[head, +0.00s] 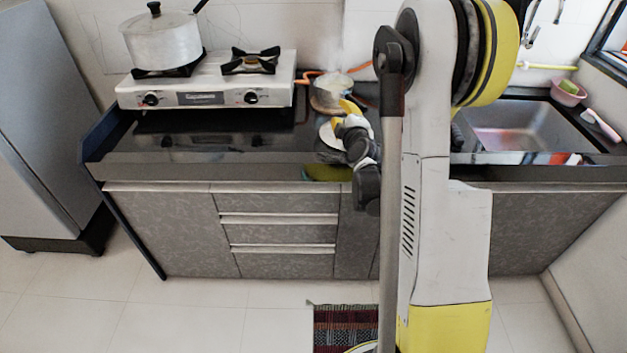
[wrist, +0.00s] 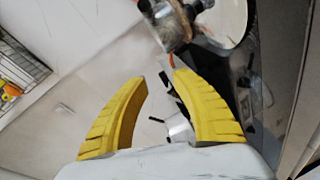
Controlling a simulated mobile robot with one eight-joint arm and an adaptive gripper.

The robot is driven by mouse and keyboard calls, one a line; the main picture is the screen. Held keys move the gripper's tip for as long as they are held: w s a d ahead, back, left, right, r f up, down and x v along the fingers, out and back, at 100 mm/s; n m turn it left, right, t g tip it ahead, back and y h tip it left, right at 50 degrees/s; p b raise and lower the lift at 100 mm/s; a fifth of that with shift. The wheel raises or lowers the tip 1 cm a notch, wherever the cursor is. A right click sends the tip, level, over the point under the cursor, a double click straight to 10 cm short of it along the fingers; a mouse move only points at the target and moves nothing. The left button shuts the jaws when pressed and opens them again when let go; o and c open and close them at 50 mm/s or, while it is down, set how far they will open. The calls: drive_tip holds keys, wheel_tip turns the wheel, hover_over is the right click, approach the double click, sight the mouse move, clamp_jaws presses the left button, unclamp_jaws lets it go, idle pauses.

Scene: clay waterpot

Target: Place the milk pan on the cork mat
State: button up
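A silver, lidded pan with a black knob and dark handle (head: 163,42) stands on the left burner of the stove; I cannot tell whether it is the milk pan. My gripper (head: 341,115) is over the counter right of the stove, beside a brownish metallic vessel (head: 328,95) and a pale round thing (head: 327,134). In the wrist view, my yellow fingers (wrist: 161,76) are spread with nothing held between them. A small silver thing with black parts (wrist: 178,127) shows beyond them. An olive-brown flat thing (head: 328,173) lies at the counter's front edge; I cannot tell whether it is the cork mat.
The white two-burner stove (head: 205,87) has an empty right burner. An orange hose runs behind the counter things. A sink (head: 525,126) and a pink bowl (head: 567,92) are at the right. A striped rug (head: 345,328) lies on the floor. My arm hides part of the counter.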

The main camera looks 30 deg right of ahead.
drive_tip(key=s+a+r+m+g+y, duration=0.1)
drive_tip(key=s+a+r+y, duration=0.15)
drive_tip(key=a, duration=0.55)
drive_tip(key=s+a+r+m+g+y, duration=0.1)
drive_tip(key=s+a+r+y, duration=0.1)
drive_tip(key=s+a, duration=0.35)
drive_tip(key=s+a+r+m+g+y, duration=0.1)
drive_tip(key=a+r+m+g+y, duration=0.15)
drive_tip(key=a, duration=0.75)
drive_tip(key=s+a+f+m+g, duration=0.1)
drive_tip(key=s+a+m+g, duration=0.1)
drive_tip(key=s, duration=0.8)
drive_tip(key=s+a+f+m+g, duration=0.1)
drive_tip(key=s+a, duration=0.4)
drive_tip(key=s, duration=0.5)
drive_tip(key=shift+a+f+m+g+h, duration=0.2)
drive_tip(key=shift+f+m+g+h, duration=0.2)
drive_tip(key=shift+m, duration=0.55)
